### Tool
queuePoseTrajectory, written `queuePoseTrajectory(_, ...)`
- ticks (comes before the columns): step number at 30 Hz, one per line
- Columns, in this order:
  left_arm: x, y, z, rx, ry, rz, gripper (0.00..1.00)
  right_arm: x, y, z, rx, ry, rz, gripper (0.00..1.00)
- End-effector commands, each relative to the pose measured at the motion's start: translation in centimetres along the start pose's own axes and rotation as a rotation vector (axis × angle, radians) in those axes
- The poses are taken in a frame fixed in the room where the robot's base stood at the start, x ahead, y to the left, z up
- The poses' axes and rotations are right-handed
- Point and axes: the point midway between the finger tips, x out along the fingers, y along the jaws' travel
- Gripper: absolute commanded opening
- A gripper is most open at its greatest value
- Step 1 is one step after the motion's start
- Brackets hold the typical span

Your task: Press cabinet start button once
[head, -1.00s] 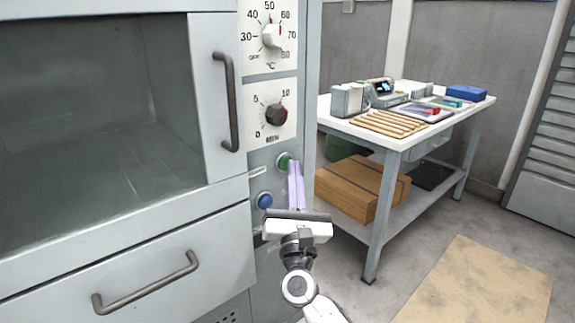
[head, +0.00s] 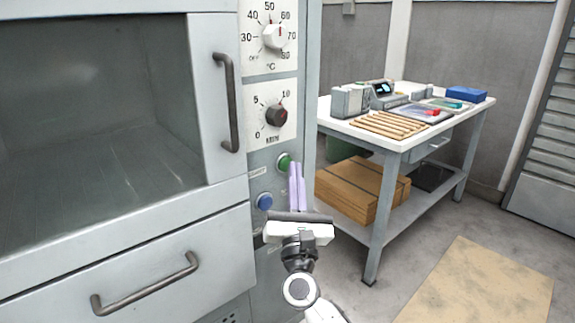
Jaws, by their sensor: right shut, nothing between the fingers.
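The cabinet (head: 160,232) fills the left side of the head view, with its control panel on its right-hand strip. A green button (head: 283,161) sits on the panel below the lower dial, beside a small label that reads like START. A blue button (head: 265,200) is below and left of it. My right gripper (head: 296,166) is shut and empty, its lilac fingers pointing up just right of the green button. A small gap shows between the fingertips and the green button in the picture; the depth between them is hard to tell. My left gripper is not in view.
A temperature dial (head: 275,37) and a minutes dial (head: 276,115) are above the buttons. Handles (head: 228,100) stick out from the cabinet front. A white workbench (head: 452,122) with wooden sticks and devices stands at right. Floor is open in front of it.

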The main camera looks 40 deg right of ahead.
Motion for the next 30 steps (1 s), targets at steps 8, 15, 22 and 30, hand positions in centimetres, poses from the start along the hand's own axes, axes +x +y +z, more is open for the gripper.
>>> queuePoseTrajectory(8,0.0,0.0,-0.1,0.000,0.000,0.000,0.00,-0.7,-0.5,0.5,0.000,0.000,-0.001,0.00)
queuePoseTrajectory(15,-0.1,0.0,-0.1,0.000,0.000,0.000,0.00,-0.8,-0.6,0.6,0.000,0.000,-0.001,0.00)
queuePoseTrajectory(22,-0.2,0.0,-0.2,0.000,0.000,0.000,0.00,-2.2,-1.6,1.6,-0.001,0.001,-0.001,0.00)
queuePoseTrajectory(30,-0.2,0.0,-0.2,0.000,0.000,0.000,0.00,-3.9,-2.8,2.8,0.000,-0.001,-0.001,0.00)
